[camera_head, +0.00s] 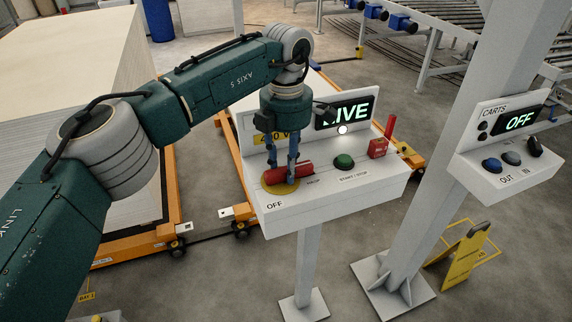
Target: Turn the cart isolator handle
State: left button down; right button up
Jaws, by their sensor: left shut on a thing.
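The isolator handle is a red bar (304,170) on a round yellow plate (277,189), at the left end of a white control box. "OFF" is printed on the box in front of it. The display (345,112) behind it is lit and partly covered by my wrist; it seems to read "LIVE". My left gripper (283,175) points down from above and is shut on the red handle, with its blue-grey fingers around it. The handle lies roughly crosswise in the picture. My right gripper is not in view.
A post carries a "CARTS" panel (505,150) showing "OFF". Orange-framed carts (140,247) and a yellow floor sign (465,255) stand around. A roller conveyor is behind.

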aim_at(286, 166)
pick_arm(q)
jog(key=shift+w, duration=0.1)
jog(key=c, duration=1.3)
grip_release()
jog(key=shift+r, duration=0.15)
notch_tip(286, 166, up, 12)
jog(key=shift+f, duration=0.1)
